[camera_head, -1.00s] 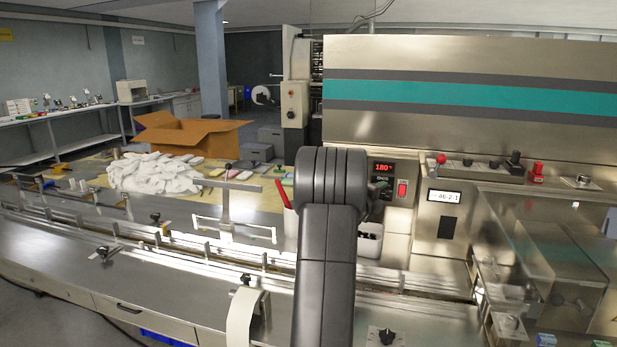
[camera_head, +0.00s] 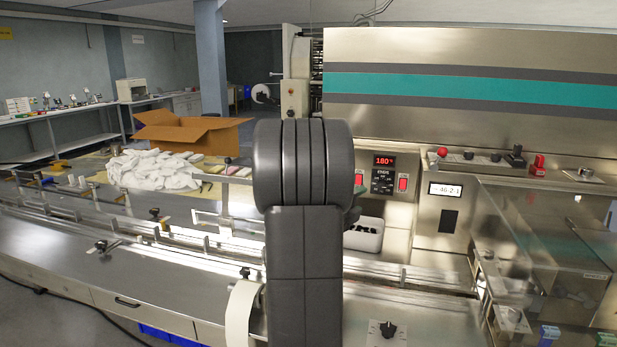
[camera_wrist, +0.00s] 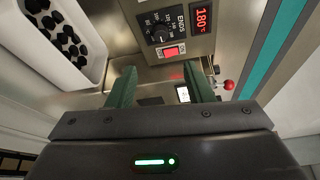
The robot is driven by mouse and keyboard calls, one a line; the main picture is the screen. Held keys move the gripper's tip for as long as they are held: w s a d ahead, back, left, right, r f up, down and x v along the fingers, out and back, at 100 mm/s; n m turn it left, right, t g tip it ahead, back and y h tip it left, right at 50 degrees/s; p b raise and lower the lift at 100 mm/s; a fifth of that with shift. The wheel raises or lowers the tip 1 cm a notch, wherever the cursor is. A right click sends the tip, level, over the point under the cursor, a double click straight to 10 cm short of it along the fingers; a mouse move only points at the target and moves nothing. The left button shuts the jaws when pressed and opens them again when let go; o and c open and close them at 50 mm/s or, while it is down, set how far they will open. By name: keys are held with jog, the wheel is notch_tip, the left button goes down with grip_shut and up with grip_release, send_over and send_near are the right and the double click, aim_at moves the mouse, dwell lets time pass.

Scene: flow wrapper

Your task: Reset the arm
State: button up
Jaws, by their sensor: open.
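My gripper (camera_wrist: 160,88) shows in the wrist view with its two green fingers apart and nothing between them. It faces the machine's control panel (camera_wrist: 150,25), which carries a black dial, a red switch and a red 180° display. The control panel also shows there (camera_head: 384,180), just right of my arm.
A white bin (camera_head: 364,236) with dark pieces stands right of my arm; it also shows in the wrist view (camera_wrist: 85,72). A steel guide rail runs along the bench. White cloths (camera_head: 150,170) and an open cardboard box (camera_head: 190,134) lie at left. A clear cover (camera_head: 550,240) stands at right.

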aim_at(382, 186)
jog(key=p+x, duration=0.2)
jog(key=x, duration=1.2)
jog(key=shift+w+f+n+b, duration=0.1)
jog(key=shift+f+n+b, duration=0.3)
jog(key=shift+n, duration=0.1)
jog(key=shift+r+n+t+h, duration=0.1)
jog(key=shift+n+t+h, duration=0.2)
jog(key=shift+n, duration=0.6)
jog(key=shift+n+t, duration=0.4)
jog(key=shift+n, duration=0.6)
jog(key=n+p, duration=0.1)
jog(key=n, duration=0.1)
jog(key=n+t, duration=0.1)
jog(key=n, duration=0.1)
jog(key=shift+d+r+t+p, duration=0.1)
jog(key=shift+r+t+p, duration=0.05)
jog(key=shift+t+p, duration=0.2)
jog(key=b+v, duration=0.3)
jog(key=v, duration=1)
jog(key=shift+f, duration=0.25)
jog(key=shift+f+n, duration=0.1)
jog(key=shift+n, duration=0.2)
